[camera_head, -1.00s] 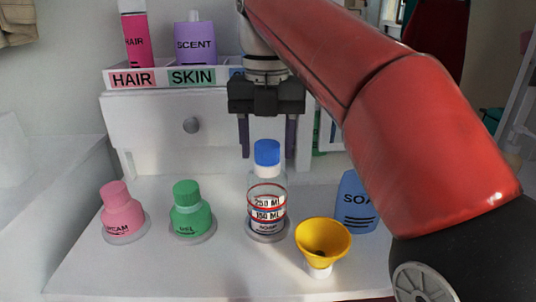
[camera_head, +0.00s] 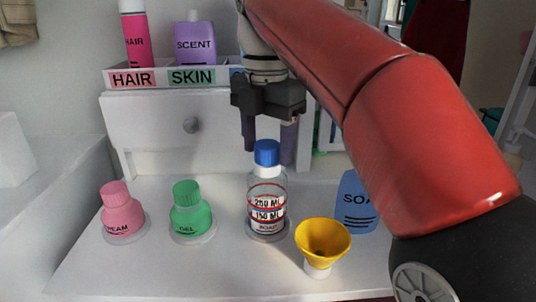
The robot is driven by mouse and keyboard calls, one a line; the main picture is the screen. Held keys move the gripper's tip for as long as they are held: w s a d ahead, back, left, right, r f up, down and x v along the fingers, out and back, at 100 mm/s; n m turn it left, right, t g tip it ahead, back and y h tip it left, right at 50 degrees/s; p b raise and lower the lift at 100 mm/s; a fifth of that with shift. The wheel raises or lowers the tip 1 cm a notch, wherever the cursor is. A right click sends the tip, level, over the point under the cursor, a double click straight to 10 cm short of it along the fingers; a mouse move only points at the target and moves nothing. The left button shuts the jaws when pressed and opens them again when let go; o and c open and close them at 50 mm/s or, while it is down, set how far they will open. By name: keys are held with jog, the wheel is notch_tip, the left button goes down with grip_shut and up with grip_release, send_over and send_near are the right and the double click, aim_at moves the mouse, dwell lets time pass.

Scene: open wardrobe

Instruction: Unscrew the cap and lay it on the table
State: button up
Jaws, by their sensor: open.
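A clear bottle (camera_head: 267,190) with a blue cap (camera_head: 267,153) stands upright on the white table (camera_head: 170,268), in a round grey holder. It has red rings and marks reading 250 ML and 150 ML. The cap sits on its top. My gripper (camera_head: 268,145) points down above and behind the cap, its two fingers apart, one to each side of the cap in the picture. It is open and holds nothing. Whether the fingers touch the cap cannot be told.
A pink bottle (camera_head: 121,212) and a green GEL bottle (camera_head: 189,212) stand left of the clear bottle. A yellow funnel (camera_head: 322,243) and a blue SOAP bottle (camera_head: 354,205) are to its right. A drawer unit (camera_head: 165,135) with a labelled tray stands behind. The front left table is clear.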

jog(key=m, duration=0.9)
jog(key=shift+m, duration=0.4)
jog(key=c, duration=1)
